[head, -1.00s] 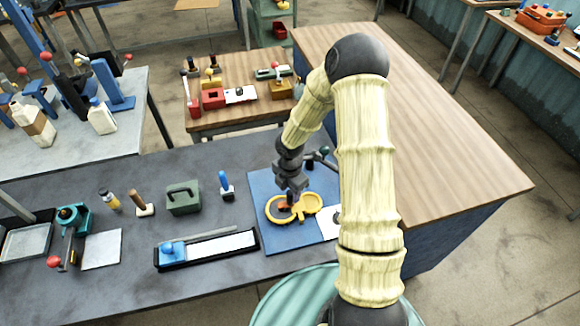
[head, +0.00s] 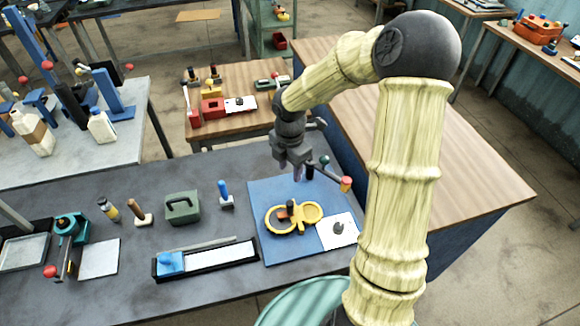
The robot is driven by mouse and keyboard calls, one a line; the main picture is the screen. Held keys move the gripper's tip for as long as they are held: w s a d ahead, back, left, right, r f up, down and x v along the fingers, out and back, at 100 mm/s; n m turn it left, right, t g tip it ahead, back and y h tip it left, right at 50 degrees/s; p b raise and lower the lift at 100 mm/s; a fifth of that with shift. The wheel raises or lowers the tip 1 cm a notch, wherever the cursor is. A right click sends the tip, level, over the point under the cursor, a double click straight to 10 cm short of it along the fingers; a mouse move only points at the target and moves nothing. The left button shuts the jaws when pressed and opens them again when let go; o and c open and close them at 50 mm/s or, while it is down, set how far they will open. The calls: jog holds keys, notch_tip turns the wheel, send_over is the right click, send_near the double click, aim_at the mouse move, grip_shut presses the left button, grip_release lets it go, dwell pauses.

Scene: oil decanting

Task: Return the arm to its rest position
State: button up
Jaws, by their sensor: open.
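My gripper (head: 291,172) points down above the back part of the blue mat (head: 270,248) on the grey bench. It is apart from the yellow two-ringed object (head: 279,222), which lies on the mat in front of it. Nothing shows between its fingers. My arm, in pale ribbed sections with dark joints, rises at the right and bends over to the left. A dark lever with a red end (head: 345,184) stands just right of my gripper.
On the mat is a white plate with a dark knob (head: 339,229). To the left are a black-and-white tray with a blue block (head: 171,262), a green box (head: 182,207), a blue-handled tool (head: 225,193) and a teal device (head: 70,226). A wooden-topped counter (head: 440,165) at right is mostly clear.

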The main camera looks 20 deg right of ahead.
dwell(0.4)
jog(key=s+r+m+t+b, duration=0.1)
jog(key=s+r+m+t, duration=0.1)
jog(key=s+m, duration=1.2)
jog(key=shift+s+r+m+t+b, duration=0.3)
jog(key=shift+r+m, duration=0.35)
jog(key=shift+m, duration=3.95)
jog(key=shift+w, duration=0.1)
